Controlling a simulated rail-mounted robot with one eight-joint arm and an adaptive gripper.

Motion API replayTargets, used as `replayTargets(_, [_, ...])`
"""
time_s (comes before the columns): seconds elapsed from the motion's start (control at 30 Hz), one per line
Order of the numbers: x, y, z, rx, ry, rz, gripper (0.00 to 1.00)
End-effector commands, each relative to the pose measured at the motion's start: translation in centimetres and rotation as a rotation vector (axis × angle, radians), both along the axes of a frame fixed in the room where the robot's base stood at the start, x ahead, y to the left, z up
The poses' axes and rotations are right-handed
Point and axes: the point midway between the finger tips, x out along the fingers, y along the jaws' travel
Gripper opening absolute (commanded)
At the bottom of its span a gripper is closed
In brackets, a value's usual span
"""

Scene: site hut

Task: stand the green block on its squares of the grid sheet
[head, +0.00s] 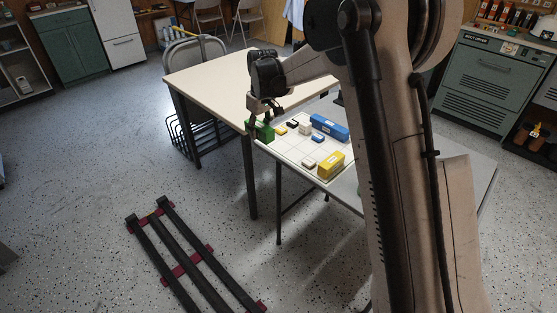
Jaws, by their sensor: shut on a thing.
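My gripper (264,112) is shut on the green block (262,132) at the left corner of the white grid sheet (291,150). The block's lower part shows below the fingers. I cannot tell whether it touches the sheet or hangs just above it. The sheet lies on the grey table, and its far right part is hidden behind my arm.
On the sheet are a long blue block (329,126), a yellow block (331,165), a small blue block (317,138), a small yellow block (281,131) and several small white and black pieces. A cream table (215,82) adjoins behind. A folding chair (195,52) stands left.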

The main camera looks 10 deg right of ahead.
Motion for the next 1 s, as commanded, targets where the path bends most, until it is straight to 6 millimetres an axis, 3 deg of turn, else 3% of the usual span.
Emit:
replayTargets(0.17, [0.4,-1.4,-0.9,-0.001,0.0,-0.011,0.02])
replayTargets(0.63, [3.2,-9.7,-6.2,0.0,-0.001,-0.011,0.02])
replayTargets(0.8, [3.6,-10.9,-6.9,0.001,-0.001,-0.008,0.02])
replayTargets(1.0, [3.7,-11.0,-8.3,0.0,0.0,-0.007,0.02])
